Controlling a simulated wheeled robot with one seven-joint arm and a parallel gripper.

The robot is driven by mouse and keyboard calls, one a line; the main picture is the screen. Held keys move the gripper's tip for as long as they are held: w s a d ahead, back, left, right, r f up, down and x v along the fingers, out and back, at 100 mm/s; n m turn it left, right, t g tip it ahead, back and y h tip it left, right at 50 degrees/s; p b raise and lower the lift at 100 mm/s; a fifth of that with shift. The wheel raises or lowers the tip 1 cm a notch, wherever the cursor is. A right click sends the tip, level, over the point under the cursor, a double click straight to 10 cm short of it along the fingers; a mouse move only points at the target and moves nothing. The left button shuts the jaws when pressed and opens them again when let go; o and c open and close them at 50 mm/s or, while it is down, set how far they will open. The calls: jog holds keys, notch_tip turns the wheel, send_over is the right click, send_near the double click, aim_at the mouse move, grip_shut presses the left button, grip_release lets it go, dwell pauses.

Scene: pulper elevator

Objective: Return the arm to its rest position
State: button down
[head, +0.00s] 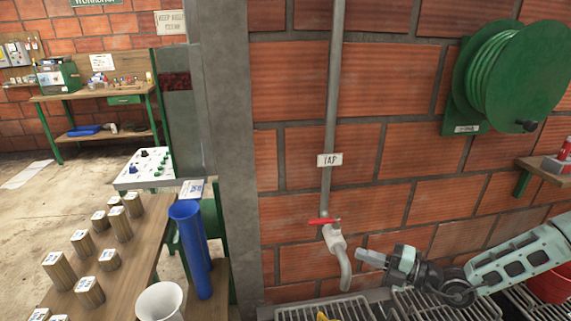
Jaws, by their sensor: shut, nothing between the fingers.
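My gripper (372,258) is at the lower right of the head view, pointing left, with its arm reaching in from the right edge. The fingers are shut and hold nothing. The fingertips look close to the spout, with a small gap in the picture. The lever lies about level, pointing left.
Metal grates (322,310) lie below the tap, with a yellow thing at the lower edge. A green hose reel (510,75) hangs on the brick wall.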

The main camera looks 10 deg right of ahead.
jog(key=s+a+r+n+g+h, duration=0.2)
jog(key=s+a+r+n+g, duration=0.2)
jog(key=s+a+n+g, duration=0.7)
jog(key=s+a+r+n+g+h, duration=0.3)
jog(key=s+r+n+g, duration=0.2)
jog(key=n, duration=1.2)
jog(key=s+r+n+t+h+b, duration=0.1)
jog(key=s+r+n+t+h, duration=0.4)
jog(key=n, duration=1.8)
jog(key=s+r+h, duration=0.3)
jog(key=s+r, duration=0.1)
jog(key=s, duration=0.1)
jog(key=shift+r+h, duration=0.3)
jog(key=shift+h, duration=0.1)
